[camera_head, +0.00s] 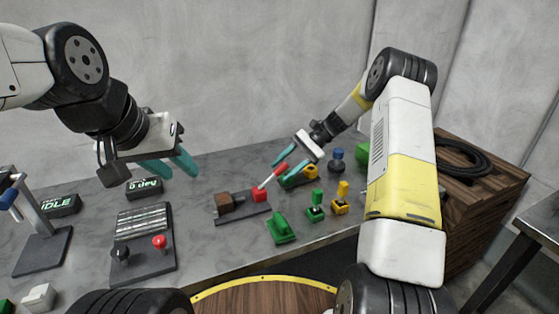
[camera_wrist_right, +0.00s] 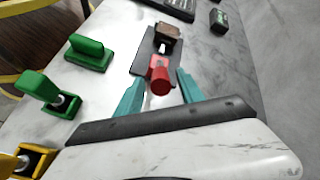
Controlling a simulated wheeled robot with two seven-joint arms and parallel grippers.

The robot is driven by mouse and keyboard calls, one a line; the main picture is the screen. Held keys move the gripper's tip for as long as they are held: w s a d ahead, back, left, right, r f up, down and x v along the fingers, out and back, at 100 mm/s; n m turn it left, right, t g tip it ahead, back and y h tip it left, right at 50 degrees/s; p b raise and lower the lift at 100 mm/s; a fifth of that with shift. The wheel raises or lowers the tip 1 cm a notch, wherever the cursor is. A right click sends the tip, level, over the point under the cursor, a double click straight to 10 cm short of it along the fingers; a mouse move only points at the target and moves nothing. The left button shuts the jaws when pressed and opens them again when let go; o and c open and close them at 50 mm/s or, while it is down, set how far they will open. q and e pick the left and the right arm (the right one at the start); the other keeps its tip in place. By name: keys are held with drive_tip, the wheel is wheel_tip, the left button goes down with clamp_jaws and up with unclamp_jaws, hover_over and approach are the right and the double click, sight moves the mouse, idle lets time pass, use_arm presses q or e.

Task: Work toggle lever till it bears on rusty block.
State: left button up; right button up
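The toggle lever is a pale shaft (camera_head: 268,181) with a red knob (camera_head: 281,169). It rises from a red block (camera_head: 260,195) on a dark plate and leans to the right, away from the rusty block. The brown rusty block (camera_head: 223,203) sits at the plate's left part; it also shows in the right wrist view (camera_wrist_right: 168,32). My right gripper (camera_head: 280,171) is open, its teal fingers on either side of the knob (camera_wrist_right: 158,75), with gaps visible in the wrist view. My left gripper (camera_head: 181,174) is open and empty above the bench.
A green block (camera_head: 282,231), a green lever unit (camera_head: 315,209) and a yellow one (camera_head: 341,203) stand in front and to the right. A board with black and red knobs (camera_head: 143,260) and small displays (camera_head: 145,186) are at left. A blue-topped piece (camera_head: 336,160) stands behind.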

drive_tip(key=v, duration=0.7)
drive_tip(key=shift+d+r, duration=0.2)
drive_tip(key=shift+d, duration=0.15)
drive_tip(key=shift+w+r, duration=0.1)
drive_tip(key=s+a+r+n+t+h, duration=0.2)
drive_tip(key=s+r+n+t+h, duration=0.3)
drive_tip(key=s+r, duration=0.95)
drive_tip(key=s+d+r+n+t+h, duration=0.1)
drive_tip(key=s+t, duration=0.1)
drive_tip(key=s, duration=0.6)
drive_tip(key=s+r+n+t+h, duration=0.1)
drive_tip(key=s+n+t+h, duration=0.1)
drive_tip(key=s, duration=0.7)
drive_tip(key=shift+d+t, duration=0.3)
drive_tip(key=shift+d, duration=0.1)
